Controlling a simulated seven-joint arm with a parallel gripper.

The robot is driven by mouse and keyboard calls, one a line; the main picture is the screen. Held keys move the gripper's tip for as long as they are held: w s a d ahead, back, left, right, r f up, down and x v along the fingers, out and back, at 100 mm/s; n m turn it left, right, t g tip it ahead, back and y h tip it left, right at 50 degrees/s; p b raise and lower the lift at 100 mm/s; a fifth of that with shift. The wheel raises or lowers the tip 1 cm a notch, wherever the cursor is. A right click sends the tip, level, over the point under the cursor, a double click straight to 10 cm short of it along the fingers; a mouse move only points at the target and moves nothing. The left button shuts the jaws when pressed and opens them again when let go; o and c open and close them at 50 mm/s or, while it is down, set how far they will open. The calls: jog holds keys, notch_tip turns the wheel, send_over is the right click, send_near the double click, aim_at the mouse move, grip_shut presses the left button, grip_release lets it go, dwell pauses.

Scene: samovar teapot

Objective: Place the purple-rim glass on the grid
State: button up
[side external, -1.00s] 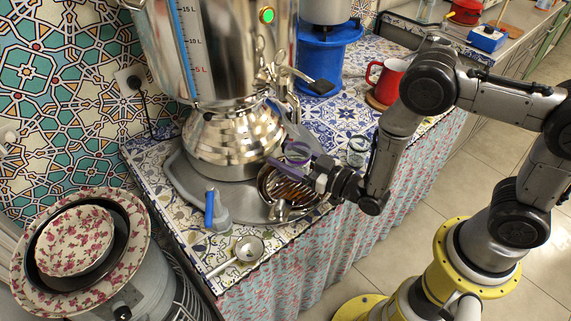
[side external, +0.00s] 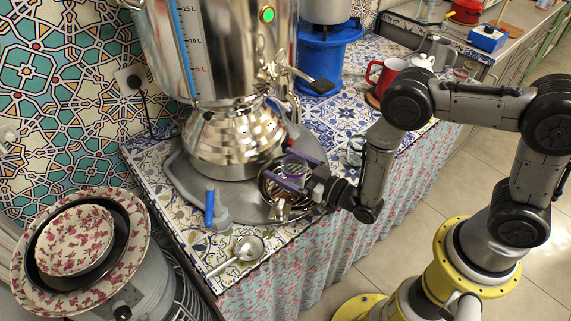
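The purple-rim glass (side external: 293,168) is between my gripper's fingers, over the round drip grid (side external: 267,186) in front of the samovar (side external: 232,130). The glass looks upright and low, at about the height of the grid. Its base is hidden, so I cannot tell whether it touches the grid. My gripper (side external: 295,167) reaches in from the right with one finger on each side of the glass. I cannot tell whether the fingers press on the glass or stand a little apart from it.
The samovar's tap handle (side external: 318,86) juts out above the gripper. A second glass (side external: 355,150) stands just behind my wrist. A strainer (side external: 247,249) and a blue-handled part (side external: 210,208) are at the front left. A red mug (side external: 388,75) stands at the back.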

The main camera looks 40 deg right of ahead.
jog(key=shift+r, duration=0.2)
jog(key=v, duration=0.7)
jog(key=shift+s+d, duration=0.1)
jog(key=shift+s, duration=0.15)
